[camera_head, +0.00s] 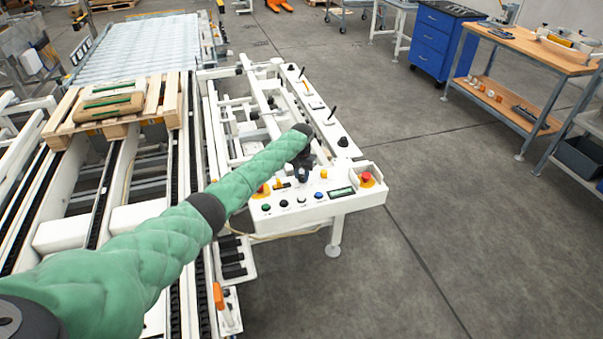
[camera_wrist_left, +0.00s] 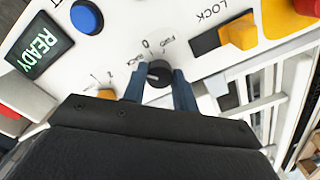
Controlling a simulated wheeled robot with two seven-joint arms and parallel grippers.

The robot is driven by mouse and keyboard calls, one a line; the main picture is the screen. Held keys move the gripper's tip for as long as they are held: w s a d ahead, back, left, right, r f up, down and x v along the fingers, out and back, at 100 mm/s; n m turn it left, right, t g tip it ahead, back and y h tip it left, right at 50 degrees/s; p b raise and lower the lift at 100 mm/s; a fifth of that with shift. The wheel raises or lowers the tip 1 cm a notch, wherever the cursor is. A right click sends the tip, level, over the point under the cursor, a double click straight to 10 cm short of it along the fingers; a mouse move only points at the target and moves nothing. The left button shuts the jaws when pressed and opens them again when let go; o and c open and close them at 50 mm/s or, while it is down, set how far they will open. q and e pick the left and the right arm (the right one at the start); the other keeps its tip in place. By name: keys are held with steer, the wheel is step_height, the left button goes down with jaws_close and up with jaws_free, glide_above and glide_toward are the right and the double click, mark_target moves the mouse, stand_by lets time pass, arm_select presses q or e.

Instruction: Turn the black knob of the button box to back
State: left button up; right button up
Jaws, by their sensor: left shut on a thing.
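The black knob (camera_wrist_left: 159,73) is on the white panel of the button box. A pale mark shows on its face, pointing toward the left in the wrist view; a 0 and small hard-to-read lettering surround it. My left gripper (camera_wrist_left: 157,82) has its two blue-grey fingers on either side of the knob and is shut on it. In the head view, the button box (camera_head: 335,207) stands at the front of the white machine, and my left gripper (camera_head: 303,172) reaches down to its panel, largely hiding the knob. My right gripper is not in view.
Near the knob are a blue button (camera_wrist_left: 87,16), a READY display (camera_wrist_left: 40,52) and a yellow LOCK switch (camera_wrist_left: 238,32). A red emergency button (camera_head: 366,179) sits at the box's right corner. A pallet (camera_head: 118,105) rests on the conveyor at left.

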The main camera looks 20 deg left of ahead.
mark_target(302, 176)
arm_select(q)
steer(key=shift+w+r+n, duration=0.1)
steer(key=shift+r+n, duration=0.05)
steer(key=shift+n, duration=0.35)
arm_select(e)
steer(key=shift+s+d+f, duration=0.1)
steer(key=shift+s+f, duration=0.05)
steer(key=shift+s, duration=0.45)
arm_select(q)
steer(key=o, duration=1)
steer(key=shift+c, duration=0.2)
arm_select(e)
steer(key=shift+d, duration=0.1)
arm_select(q)
steer(key=shift+r, duration=0.2)
step_height(302, 176, up, 6)
steer(key=shift+r+b, duration=0.25)
steer(key=shift+b, duration=0.85)
steer(key=shift+r, duration=0.4)
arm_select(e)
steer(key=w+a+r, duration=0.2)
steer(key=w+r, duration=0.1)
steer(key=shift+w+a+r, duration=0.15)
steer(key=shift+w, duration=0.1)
